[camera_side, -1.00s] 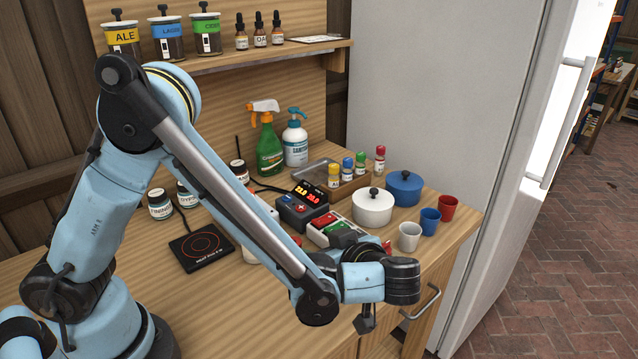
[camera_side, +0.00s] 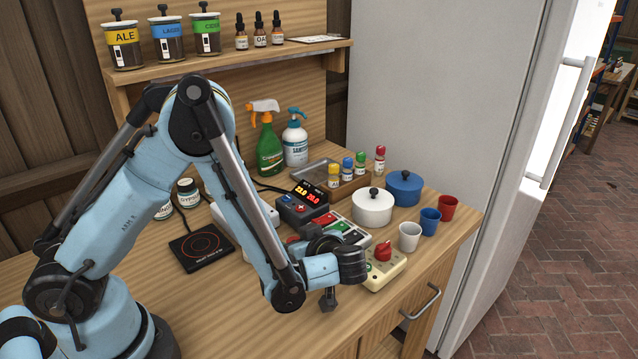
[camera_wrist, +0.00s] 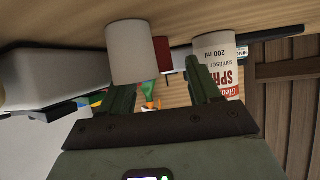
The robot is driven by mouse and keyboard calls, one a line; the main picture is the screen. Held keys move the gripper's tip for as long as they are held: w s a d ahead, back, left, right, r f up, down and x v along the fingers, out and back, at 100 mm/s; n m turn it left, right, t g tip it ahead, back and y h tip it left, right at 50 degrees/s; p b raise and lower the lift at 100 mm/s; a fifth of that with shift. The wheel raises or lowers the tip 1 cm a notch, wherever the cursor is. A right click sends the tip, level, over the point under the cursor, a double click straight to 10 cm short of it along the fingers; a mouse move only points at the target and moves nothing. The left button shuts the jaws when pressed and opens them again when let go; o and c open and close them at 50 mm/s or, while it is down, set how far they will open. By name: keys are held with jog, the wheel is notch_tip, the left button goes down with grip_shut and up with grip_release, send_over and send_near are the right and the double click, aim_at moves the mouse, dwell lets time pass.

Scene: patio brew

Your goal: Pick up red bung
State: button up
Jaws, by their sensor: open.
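My gripper (camera_wrist: 160,88) is open in the wrist view, its two green fingers apart with nothing held between them. In the side view my gripper (camera_side: 310,238) is low over the bench, partly hidden by my arm. A red thing (camera_wrist: 162,53) shows beyond the fingers, partly covered by a pale cylinder (camera_wrist: 130,53); I cannot tell if it is the bung. In the side view a small rounded red piece (camera_side: 383,251) sits on a cream box (camera_side: 388,270), to the right of my wrist. A bit of red (camera_side: 292,240) also shows beside my gripper.
A white labelled bottle (camera_wrist: 220,65) stands close to the right finger in the wrist view. A white pot (camera_side: 372,208), a blue pot (camera_side: 404,188) and several cups stand at right. A hot plate (camera_side: 200,247) lies left.

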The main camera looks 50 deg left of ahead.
jog(key=c, duration=1.1)
jog(key=shift+r, duration=0.1)
